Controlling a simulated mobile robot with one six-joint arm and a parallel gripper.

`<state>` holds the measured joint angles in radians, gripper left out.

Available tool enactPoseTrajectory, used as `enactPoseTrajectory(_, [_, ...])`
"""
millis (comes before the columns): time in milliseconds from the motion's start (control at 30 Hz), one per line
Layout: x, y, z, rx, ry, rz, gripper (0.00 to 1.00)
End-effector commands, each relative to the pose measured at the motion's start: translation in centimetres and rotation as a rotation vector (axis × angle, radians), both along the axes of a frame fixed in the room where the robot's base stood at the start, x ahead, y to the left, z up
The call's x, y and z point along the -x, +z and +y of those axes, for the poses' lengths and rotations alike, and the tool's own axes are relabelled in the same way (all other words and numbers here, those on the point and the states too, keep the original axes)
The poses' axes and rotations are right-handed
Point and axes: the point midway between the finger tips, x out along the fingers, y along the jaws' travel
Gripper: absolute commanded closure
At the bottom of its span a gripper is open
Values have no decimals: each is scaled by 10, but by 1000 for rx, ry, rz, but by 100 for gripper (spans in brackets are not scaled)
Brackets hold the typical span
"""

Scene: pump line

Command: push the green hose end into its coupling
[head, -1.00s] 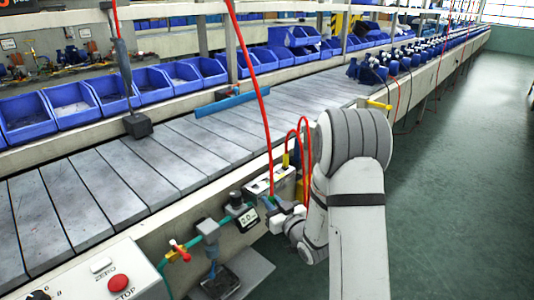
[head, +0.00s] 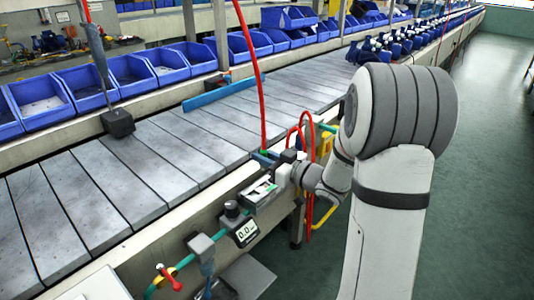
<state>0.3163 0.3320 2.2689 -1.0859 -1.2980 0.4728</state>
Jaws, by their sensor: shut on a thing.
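My gripper (head: 277,167) is at the conveyor's near edge, left of my arm's wrist. It is shut on the green hose end, which is mostly hidden by the jaws; a bit of green (head: 267,155) shows beside them. A green hose (head: 325,127) shows behind the wrist.
A digital gauge (head: 244,232), a grey block valve (head: 201,246) and a red-handled valve (head: 168,277) line the rail. A red hose (head: 254,90) hangs down near the gripper. Blue bins (head: 83,88) stand behind the conveyor (head: 140,165). The floor at right is clear.

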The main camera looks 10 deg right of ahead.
Motion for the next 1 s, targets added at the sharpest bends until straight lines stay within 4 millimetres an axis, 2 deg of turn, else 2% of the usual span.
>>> enactPoseTrajectory(500, [0, -47, -8, -1, -17, 1, 100])
enactPoseTrajectory(1000, [0, -51, -9, 0, -19, 0, 100])
